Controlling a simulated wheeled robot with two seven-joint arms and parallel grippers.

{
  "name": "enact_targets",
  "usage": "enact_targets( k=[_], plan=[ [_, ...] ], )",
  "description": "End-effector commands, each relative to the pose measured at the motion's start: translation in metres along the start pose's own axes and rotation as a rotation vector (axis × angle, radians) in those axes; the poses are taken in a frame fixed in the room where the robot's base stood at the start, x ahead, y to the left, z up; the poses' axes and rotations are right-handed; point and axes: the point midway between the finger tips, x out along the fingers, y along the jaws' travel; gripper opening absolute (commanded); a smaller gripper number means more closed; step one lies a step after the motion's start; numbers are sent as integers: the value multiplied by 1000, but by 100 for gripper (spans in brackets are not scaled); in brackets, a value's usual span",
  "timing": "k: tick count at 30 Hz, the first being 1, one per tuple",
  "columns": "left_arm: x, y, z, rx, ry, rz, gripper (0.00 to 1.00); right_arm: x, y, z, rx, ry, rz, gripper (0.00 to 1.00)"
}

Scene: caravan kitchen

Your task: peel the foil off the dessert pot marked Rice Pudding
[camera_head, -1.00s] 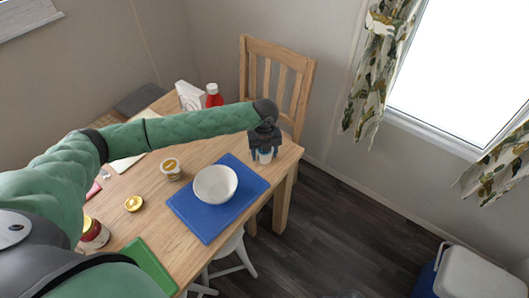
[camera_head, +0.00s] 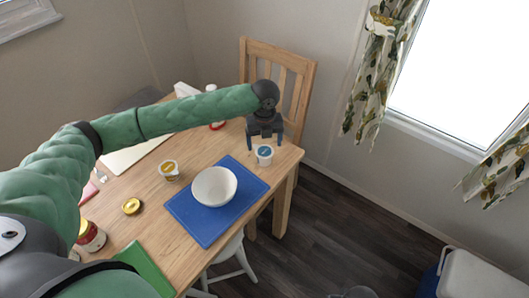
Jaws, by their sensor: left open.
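A small white dessert pot with a blue-marked top (camera_head: 264,154) stands upright near the table's far right corner, beyond the blue mat. A second small pot with a yellow-marked top (camera_head: 169,170) stands left of the bowl. The print on both is too small to read, so I cannot tell which is Rice Pudding. My left gripper (camera_head: 265,144) is open and empty, pointing down just above and behind the blue-topped pot, with its fingers apart from it. My right gripper does not show.
A white bowl (camera_head: 214,186) sits on a blue mat (camera_head: 206,226). A round yellow-topped item (camera_head: 132,206), a jar (camera_head: 91,236) and a green board (camera_head: 148,268) lie to the left. A red bottle (camera_head: 216,124) stands behind my left arm. A wooden chair (camera_head: 277,62) stands behind the table.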

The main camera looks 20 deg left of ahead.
Motion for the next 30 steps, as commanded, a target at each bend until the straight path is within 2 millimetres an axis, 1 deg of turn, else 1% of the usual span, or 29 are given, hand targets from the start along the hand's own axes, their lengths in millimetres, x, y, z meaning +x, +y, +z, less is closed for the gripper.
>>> enact_targets(
  k=[3, 6, 12, 20, 28, 30],
  plan=[
    [-19, 0, 0, -1, -2, -1, 81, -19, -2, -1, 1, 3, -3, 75],
    [-33, 0, 0, 0, -1, -2, 81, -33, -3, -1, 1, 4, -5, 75],
    [-48, 0, 0, 0, 1, 0, 81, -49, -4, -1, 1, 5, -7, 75],
    [-52, 0, 0, 0, 1, 0, 81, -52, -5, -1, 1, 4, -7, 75],
    [-51, 0, 0, 0, 1, 0, 81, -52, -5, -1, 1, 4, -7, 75],
    [-53, 0, 0, 0, 1, 0, 81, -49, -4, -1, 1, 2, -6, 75]
  ],
)
